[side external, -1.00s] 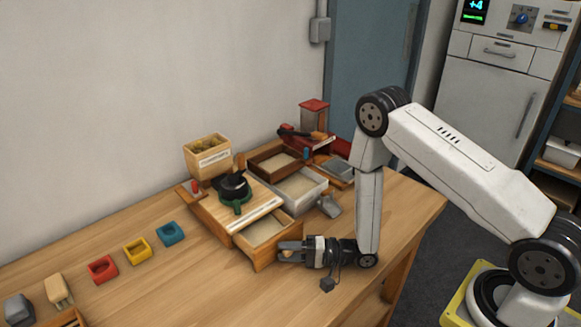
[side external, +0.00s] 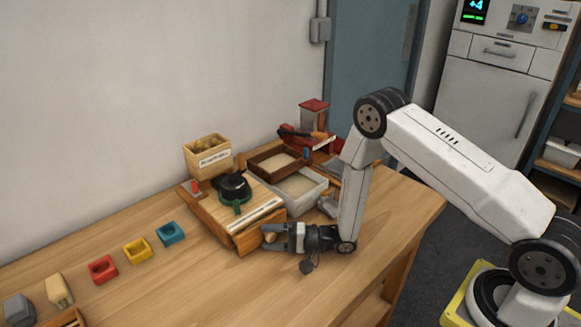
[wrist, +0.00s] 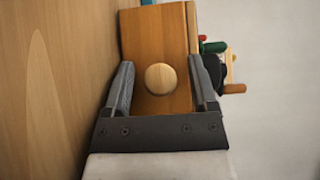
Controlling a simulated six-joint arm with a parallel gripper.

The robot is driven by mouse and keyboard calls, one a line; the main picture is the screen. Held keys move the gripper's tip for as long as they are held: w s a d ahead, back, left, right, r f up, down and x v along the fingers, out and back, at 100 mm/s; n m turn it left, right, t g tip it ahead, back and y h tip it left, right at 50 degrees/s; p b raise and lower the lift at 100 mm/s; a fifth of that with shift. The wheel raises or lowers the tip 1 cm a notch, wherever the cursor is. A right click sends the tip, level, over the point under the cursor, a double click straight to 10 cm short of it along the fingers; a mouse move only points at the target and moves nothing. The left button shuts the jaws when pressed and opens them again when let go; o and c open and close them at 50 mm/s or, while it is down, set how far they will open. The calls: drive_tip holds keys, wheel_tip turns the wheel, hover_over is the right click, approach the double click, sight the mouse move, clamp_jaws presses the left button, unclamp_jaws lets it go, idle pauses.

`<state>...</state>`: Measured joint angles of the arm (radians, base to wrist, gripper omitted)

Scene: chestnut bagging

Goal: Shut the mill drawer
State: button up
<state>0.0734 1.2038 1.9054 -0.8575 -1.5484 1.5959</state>
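The mill (side external: 212,212) is a wooden box with a black and green top, standing on the table. Its drawer (side external: 246,240) sits close against the body in the side view, and its inside no longer shows; I cannot tell whether a small gap is left. In the wrist view the drawer front (wrist: 157,35) carries a round wooden knob (wrist: 160,79). My gripper (side external: 268,236) is at the drawer front, low over the table. In the wrist view its fingers (wrist: 160,85) are spread on either side of the knob, with space between knob and fingers.
A pale bin (side external: 301,187) and a brown bin (side external: 272,161) stand behind the mill, beside a wooden box (side external: 208,155). Red, yellow and blue blocks (side external: 137,250) line the table at left. The table in front of my gripper is clear.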

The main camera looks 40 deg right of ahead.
drive_tip(key=shift+v, duration=3.9)
